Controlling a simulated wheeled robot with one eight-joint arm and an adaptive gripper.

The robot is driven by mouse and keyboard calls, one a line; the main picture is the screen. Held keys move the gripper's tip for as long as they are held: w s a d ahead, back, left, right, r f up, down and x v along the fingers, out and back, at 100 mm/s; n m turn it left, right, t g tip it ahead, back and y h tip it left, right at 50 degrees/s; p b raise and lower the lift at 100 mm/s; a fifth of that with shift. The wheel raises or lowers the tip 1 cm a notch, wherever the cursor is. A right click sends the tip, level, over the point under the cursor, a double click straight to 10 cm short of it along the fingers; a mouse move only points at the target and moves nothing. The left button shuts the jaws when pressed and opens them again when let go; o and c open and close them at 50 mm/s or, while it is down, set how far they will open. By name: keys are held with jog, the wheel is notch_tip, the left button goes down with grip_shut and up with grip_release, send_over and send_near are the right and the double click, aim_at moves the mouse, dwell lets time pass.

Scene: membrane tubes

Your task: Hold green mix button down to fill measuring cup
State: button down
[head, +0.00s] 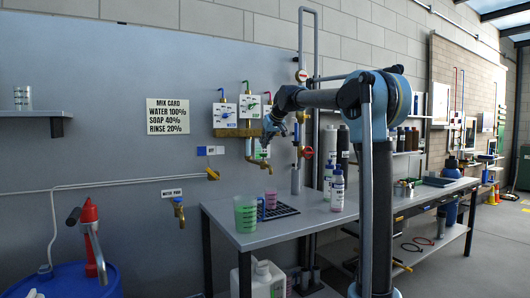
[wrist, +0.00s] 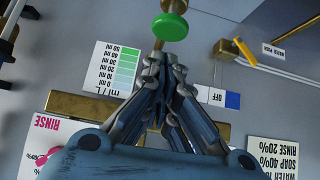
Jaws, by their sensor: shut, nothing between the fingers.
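The green round button (wrist: 169,27) sits on a brass fitting at the top of the wrist view. My gripper (wrist: 166,66) is shut and empty, with its fingertips just below the button in that picture; I cannot tell whether they touch it. In the head view my gripper (head: 268,132) is at the wall dispensers and hides the button. A measuring cup with green marks (head: 245,214) stands near the table's front left corner. A smaller pink-tinted cup (head: 271,198) stands by the black drip grate, below the brass spout (head: 261,163).
Dispenser boxes (head: 250,106) hang on the wall beside my gripper. A mix card (head: 168,116) and a brass tap (head: 178,211) are to the left. Bottles (head: 337,190) stand on the table (head: 305,222). A scale card (wrist: 112,67) is beside the button.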

jog(key=v, duration=1)
jog(key=s+d+f+m+g+h, duration=0.1)
jog(key=s+d+f+m, duration=0.1)
jog(key=s+d+f, duration=0.75)
jog(key=s+d+f+m+g+h, duration=0.15)
jog(key=s+d+f, duration=0.45)
jog(key=s+f, duration=0.7)
jog(key=s+d+f+m+g, duration=0.1)
jog(key=s+d+f, duration=0.2)
jog(key=s+f, duration=0.5)
jog(key=s+d+f+m+g+h, duration=0.1)
jog(key=s+d+f, duration=0.2)
jog(key=s+f, duration=0.5)
jog(key=s+d+f+m+g+h, duration=0.1)
jog(key=s+d+f, duration=0.2)
jog(key=s+f, duration=0.5)
notch_tip(320, 180, down, 3)
jog(key=shift+d+r, duration=0.1)
jog(key=shift+d, duration=0.25)
jog(key=shift+h, duration=0.25)
